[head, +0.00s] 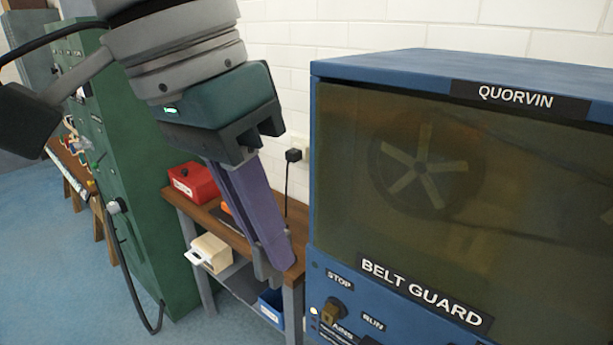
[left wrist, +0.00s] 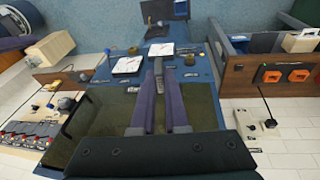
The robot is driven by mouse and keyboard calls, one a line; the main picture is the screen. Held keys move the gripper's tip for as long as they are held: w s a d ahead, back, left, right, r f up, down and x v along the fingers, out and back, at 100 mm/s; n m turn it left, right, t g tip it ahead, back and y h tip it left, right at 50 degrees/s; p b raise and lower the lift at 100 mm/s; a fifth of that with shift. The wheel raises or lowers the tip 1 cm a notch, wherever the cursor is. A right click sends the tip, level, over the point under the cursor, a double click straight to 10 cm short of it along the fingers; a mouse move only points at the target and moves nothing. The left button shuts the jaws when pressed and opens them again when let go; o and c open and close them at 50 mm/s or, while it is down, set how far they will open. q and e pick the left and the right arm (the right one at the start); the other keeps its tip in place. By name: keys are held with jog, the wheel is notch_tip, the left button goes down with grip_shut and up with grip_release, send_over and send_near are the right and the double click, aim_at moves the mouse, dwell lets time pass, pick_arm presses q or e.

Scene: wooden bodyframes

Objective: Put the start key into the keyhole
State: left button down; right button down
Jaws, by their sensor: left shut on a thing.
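My left gripper (head: 266,272) hangs down from the top left of the head view. Its long purple fingers are close together, with their tips left of the blue cabinet's front. In the left wrist view the fingers (left wrist: 159,66) point away, nearly parallel. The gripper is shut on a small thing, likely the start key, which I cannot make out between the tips. A brass-coloured fitting (head: 330,313), perhaps the keyhole, sits on the cabinet's lower panel between the STOP and RUN labels. The tips are apart from it, up and to its left.
The blue cabinet (head: 400,63) with a BELT GUARD window fills the right. Behind the gripper stands a wooden bench (head: 222,232) with a red box (head: 193,182) and a cream box (head: 211,252). A tall green cabinet (head: 137,190) stands left. Blue floor shows lower left.

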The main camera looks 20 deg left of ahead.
pick_arm(q)
jog(key=w+f+m+b, duration=0.3)
jog(key=f+b, duration=0.9)
jog(key=f, duration=0.9)
jog(key=w+f+m+b, duration=0.2)
jog(key=f+m+b, duration=0.2)
jog(key=f+b, duration=1.35)
jog(key=w+d+f+n+t+h, duration=0.1)
jog(key=d+f+t+h, duration=0.4)
jog(key=d, duration=0.4)
jog(key=a+r+n+t+b, duration=0.6)
jog(key=a+r+t, duration=0.3)
jog(key=a+t, duration=0.3)
jog(key=shift+a+r+n+t+b, duration=0.15)
jog(key=shift+r+n+t+b, duration=0.15)
jog(key=shift+t+b, duration=0.45)
jog(key=shift+s+f, duration=0.1)
jog(key=shift+w+d+b, duration=0.2)
jog(key=shift+w+d, duration=0.15)
jog(key=shift+w, duration=0.55)
jog(key=shift+w+d+b, duration=0.2)
jog(key=shift+w+d, duration=0.1)
jog(key=shift+w, duration=0.6)
jog(key=shift+w+d+b, duration=0.2)
jog(key=shift+w+d, duration=0.15)
jog(key=shift+w, duration=0.55)
